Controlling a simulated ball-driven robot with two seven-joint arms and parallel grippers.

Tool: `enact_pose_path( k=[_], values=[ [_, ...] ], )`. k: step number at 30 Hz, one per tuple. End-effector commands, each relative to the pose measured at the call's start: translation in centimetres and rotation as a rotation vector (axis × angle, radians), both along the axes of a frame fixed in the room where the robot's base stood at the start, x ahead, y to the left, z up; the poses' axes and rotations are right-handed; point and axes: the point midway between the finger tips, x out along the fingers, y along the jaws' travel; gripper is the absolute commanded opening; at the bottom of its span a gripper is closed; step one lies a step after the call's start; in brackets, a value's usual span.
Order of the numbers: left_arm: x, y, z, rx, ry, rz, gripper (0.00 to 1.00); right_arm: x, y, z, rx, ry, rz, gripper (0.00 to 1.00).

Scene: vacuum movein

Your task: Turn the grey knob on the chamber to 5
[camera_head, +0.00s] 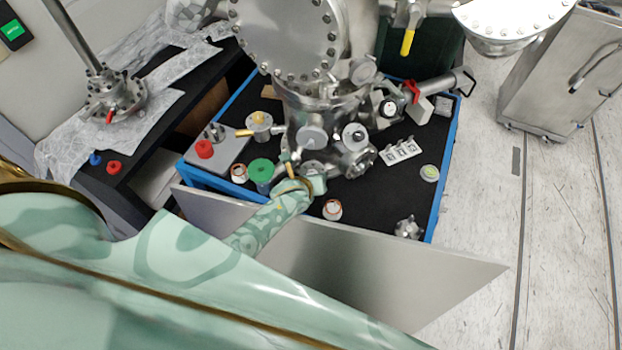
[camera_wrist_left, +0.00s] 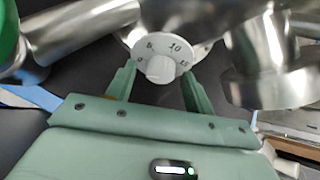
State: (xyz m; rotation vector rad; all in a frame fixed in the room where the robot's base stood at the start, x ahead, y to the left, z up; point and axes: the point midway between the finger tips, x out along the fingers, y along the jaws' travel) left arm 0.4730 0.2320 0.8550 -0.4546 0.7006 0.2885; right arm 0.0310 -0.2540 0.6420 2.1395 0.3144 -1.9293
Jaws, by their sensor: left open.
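The steel chamber (camera_head: 322,100) stands on the black cart top. In the left wrist view, a pale grey knob (camera_wrist_left: 160,69) sits on a round white dial (camera_wrist_left: 168,42) whose printed numbers include 10. No clear pointer mark shows on the knob, so I cannot tell its setting. My left gripper (camera_wrist_left: 158,75) is open, with one green finger on each side of the knob; contact is not clear. In the head view my left gripper (camera_head: 302,184) is low at the chamber's front, and I cannot pick out the knob there. My right gripper is not in view.
A green-topped jar (camera_head: 261,171) stands just left of my left gripper. A copper-coloured ring part (camera_head: 332,209) lies to its right. A grey panel (camera_head: 370,255) runs along the cart's near side under my arm. Open floor (camera_head: 560,230) lies right of the cart.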

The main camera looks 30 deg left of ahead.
Motion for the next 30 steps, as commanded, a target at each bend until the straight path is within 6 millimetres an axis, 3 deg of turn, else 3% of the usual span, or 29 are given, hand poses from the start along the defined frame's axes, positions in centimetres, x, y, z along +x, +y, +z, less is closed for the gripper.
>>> enact_pose_path(
  k=[3,8,20,30],
  values=[
    [0.0,0.0,0.1,0.0,0.0,0.0,0.52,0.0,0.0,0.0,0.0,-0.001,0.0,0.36],
    [0.0,0.0,0.0,0.0,0.0,0.0,0.08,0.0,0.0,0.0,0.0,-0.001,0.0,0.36],
    [0.0,0.0,0.2,0.047,0.015,-0.019,0.07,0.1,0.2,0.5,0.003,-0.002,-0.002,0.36],
    [0.0,0.0,0.3,0.262,0.085,-0.1,0.07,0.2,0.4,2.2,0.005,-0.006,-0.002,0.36]
  ],
)
